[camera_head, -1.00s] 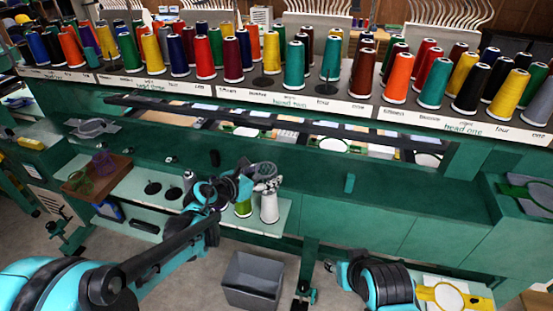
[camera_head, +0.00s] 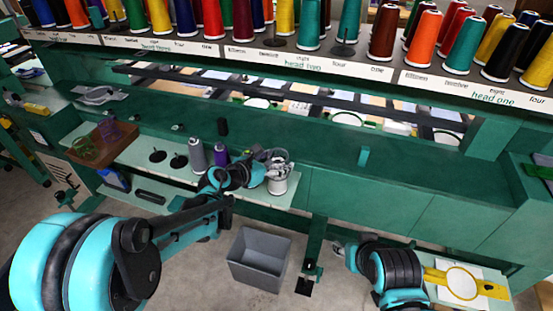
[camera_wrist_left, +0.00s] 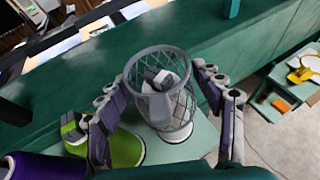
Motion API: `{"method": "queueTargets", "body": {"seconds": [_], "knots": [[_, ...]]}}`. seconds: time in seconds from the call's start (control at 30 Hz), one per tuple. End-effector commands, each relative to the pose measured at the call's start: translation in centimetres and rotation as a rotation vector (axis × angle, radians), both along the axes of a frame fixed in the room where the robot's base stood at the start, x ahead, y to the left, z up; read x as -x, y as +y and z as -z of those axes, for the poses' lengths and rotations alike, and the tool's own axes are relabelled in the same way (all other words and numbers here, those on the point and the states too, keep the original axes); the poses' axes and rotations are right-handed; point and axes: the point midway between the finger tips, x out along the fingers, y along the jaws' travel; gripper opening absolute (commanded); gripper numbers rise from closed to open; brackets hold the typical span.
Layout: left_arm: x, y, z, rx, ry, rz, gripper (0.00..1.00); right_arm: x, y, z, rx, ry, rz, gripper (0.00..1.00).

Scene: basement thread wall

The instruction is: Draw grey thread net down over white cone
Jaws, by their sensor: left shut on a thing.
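The grey thread net (camera_wrist_left: 185,98) is an open mesh sleeve with a round rim, seen in the left wrist view. It stands around the white cone (camera_wrist_left: 177,134), whose pale base shows below the mesh; something white and grey shows inside the rim. In the head view the cone (camera_head: 278,185) stands on the pale shelf, partly hidden by my gripper. My left gripper (camera_wrist_left: 162,75) has a finger on either side of the net and is shut on it. My right gripper (camera_head: 338,249) is low at the lower right of the head view; its fingers are too small to read.
A green spool (camera_wrist_left: 125,148) stands close beside the cone. Purple (camera_head: 221,155) and grey (camera_head: 197,157) spools stand left of my gripper. A grey bin (camera_head: 259,260) is on the floor below. A brown tray (camera_head: 102,143) is at left; coloured cones line the upper rack.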

Motion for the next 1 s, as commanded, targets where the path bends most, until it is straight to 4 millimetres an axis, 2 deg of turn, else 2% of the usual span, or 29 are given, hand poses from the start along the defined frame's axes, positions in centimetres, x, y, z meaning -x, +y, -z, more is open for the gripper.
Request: {"method": "queueTargets", "body": {"seconds": [0.1,0.5,0.7,1.0], "knots": [[0.0,0.0,1.7,0.0,0.0,0.0,0.56,0.0,0.0,1.5,0.0,0.0,0.0,0.41],[0.0,0.0,5.6,0.0,0.0,0.0,0.55,0.0,0.0,4.9,0.0,0.0,0.0,0.41],[0.0,0.0,6.6,0.0,0.0,0.0,0.55,0.0,0.0,5.7,0.0,0.0,0.0,0.41],[0.0,0.0,6.7,0.0,0.0,0.0,0.55,0.0,0.0,5.8,0.0,0.0,0.0,0.41]]}}
